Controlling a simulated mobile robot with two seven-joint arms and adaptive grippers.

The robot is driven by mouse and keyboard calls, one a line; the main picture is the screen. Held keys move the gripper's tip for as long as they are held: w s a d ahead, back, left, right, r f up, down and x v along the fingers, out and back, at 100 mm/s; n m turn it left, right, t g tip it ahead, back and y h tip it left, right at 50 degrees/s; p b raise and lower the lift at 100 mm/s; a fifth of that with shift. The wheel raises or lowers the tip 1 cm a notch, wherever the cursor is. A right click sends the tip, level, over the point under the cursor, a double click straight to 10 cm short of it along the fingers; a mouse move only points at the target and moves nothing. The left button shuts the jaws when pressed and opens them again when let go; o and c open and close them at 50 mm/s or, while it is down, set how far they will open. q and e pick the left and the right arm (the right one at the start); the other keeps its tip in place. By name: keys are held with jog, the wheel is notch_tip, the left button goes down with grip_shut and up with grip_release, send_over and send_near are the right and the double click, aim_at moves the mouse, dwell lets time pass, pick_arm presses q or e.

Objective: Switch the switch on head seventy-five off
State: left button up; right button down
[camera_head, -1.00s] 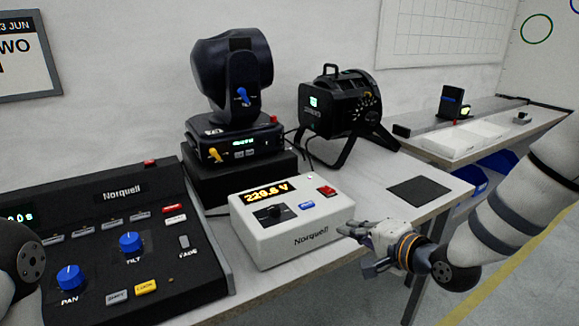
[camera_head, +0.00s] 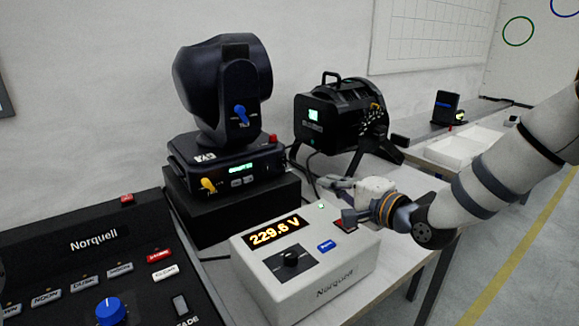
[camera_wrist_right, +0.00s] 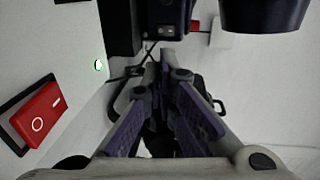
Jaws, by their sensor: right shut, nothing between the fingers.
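A black moving head light (camera_head: 222,90) stands on a black block behind the white supply box. A blue lever (camera_head: 240,115) sits on its yoke and a yellow lever (camera_head: 208,186) on the left of its base front. A red part (camera_head: 274,139) shows at the base's right. I cannot read a clear seventy-five on its label. My right gripper (camera_head: 328,184) is shut and empty, above the back right of the supply box, right of the head's base. In the right wrist view its purple-padded fingers (camera_wrist_right: 166,62) point towards dark equipment. My left gripper is out of view.
A black lamp (camera_head: 335,115) on a stand is behind. A black console (camera_head: 90,275) fills the left front. Cables run behind the box.

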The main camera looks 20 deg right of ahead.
aim_at(286, 165)
jog(key=shift+w+a+f, duration=0.1)
jog(key=shift+w+f, duration=0.05)
jog(key=shift+w, duration=0.1)
jog(key=b+x, duration=0.2)
jog(key=x, duration=1)
jog(key=shift+w+a+f, duration=0.1)
jog(key=shift+w+f, duration=0.05)
jog(key=shift+w, duration=0.15)
jog(key=shift+w+a, duration=0.15)
jog(key=shift+w, duration=0.25)
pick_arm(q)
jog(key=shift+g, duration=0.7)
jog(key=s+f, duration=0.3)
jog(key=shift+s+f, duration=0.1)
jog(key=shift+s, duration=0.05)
